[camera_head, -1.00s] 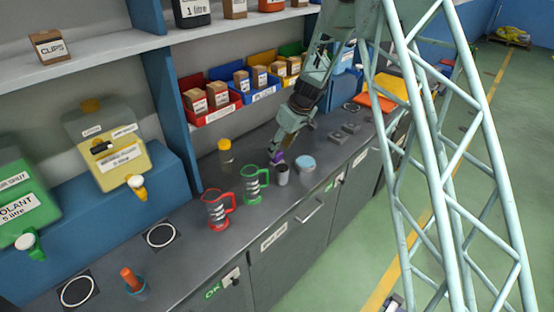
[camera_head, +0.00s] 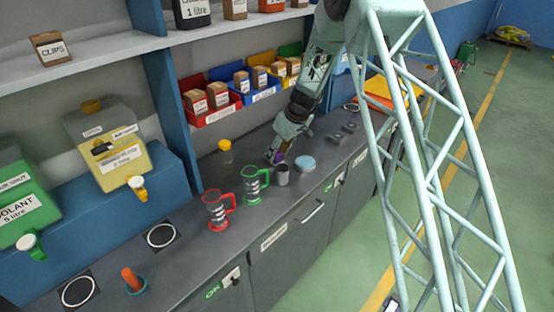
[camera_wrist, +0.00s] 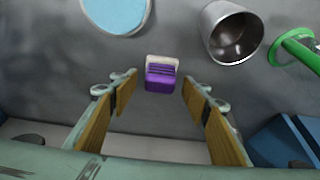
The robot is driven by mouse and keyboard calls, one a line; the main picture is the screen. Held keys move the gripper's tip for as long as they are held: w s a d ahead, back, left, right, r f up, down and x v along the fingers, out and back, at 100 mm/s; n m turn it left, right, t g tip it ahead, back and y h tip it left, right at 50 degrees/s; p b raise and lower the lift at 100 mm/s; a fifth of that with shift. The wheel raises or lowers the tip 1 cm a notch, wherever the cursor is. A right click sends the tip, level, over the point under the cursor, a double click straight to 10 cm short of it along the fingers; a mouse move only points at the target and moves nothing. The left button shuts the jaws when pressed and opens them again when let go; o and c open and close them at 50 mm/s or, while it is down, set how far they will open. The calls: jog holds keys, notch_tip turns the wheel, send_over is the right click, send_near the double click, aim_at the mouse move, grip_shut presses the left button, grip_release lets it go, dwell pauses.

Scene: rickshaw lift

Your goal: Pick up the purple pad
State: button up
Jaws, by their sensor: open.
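The purple pad (camera_wrist: 161,80) lies on the grey bench top in the wrist view, purple with a pale grey end. In that view it sits ahead of and between my two finger pads, touching neither. My gripper (camera_wrist: 162,108) is open and empty, its tan pads on either side. In the head view my gripper (camera_head: 273,159) points down at the bench top, and only a small bit of the purple pad (camera_head: 278,158) shows beside its fingertips.
A metal cup (camera_wrist: 232,33), a light-blue round lid (camera_wrist: 117,10) and a green-handled jug (camera_head: 255,182) stand close by. A red-handled jug (camera_head: 216,209) and a yellow-capped jar (camera_head: 225,157) are left of the gripper. Part bins (camera_head: 212,110) line the back.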

jog(key=shift+w+a+f, duration=0.15)
jog(key=shift+w+f, duration=0.05)
jog(key=shift+f, duration=0.4)
jog(key=shift+c, duration=0.2)
jog(key=c, duration=0.9)
jog(key=shift+r, duration=0.1)
jog(key=shift+r, duration=4.9)
jog(key=shift+o, duration=0.3)
